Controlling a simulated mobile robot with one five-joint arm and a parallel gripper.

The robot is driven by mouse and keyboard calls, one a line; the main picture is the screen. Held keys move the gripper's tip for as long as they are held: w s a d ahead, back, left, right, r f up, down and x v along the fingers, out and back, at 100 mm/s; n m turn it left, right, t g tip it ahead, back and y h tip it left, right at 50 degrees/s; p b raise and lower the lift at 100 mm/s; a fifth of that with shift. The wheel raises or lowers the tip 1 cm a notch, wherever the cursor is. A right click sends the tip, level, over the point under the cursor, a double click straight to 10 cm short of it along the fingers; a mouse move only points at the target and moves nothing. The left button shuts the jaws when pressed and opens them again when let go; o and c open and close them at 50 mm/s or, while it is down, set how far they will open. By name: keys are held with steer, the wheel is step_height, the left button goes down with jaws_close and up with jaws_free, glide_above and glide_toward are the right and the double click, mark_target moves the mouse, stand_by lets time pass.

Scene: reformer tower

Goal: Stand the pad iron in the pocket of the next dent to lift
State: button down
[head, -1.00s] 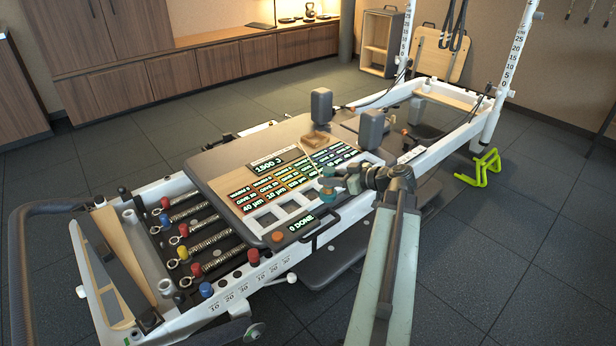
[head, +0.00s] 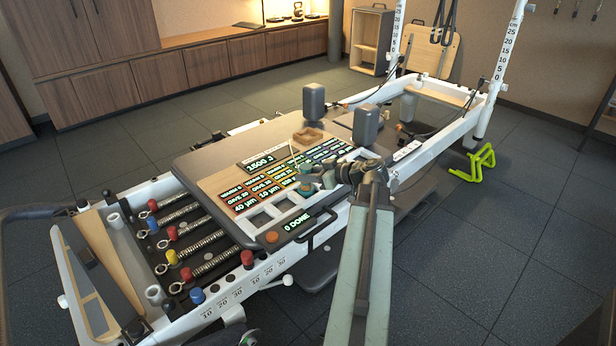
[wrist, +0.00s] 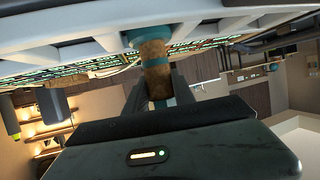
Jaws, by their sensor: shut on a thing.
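The pad iron (wrist: 154,62) shows in the wrist view as a cork-brown bar with teal bands. My gripper (wrist: 158,88) is shut on it, with a dark finger on each side. In the head view the teal pad iron (head: 304,192) is small and partly hidden by my gripper (head: 315,181). It appears just above the row of white-framed pockets on the board (head: 220,178); whether it touches a pocket is not clear. Empty square pockets (head: 262,218) show to its left. The lit label panel (head: 270,185) lists dents with values, too small to read reliably.
A "1500 J" display (head: 260,162) and a "0 DONE" display (head: 311,219) sit on the board. An orange button (head: 271,237) is at its front corner. A small wooden tray (head: 308,137) and two dark upright blocks (head: 365,125) stand behind. Springs (head: 190,240) lie left.

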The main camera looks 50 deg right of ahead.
steer(key=c, duration=1.1)
jaws_free()
steer(key=shift+f, duration=0.1)
steer(key=shift+o, duration=0.2)
steer(key=shift+r, duration=0.2)
steer(key=p+v, duration=0.4)
steer(key=v, duration=0.8)
steer(key=shift+p, duration=0.35)
steer(key=shift+d, duration=0.1)
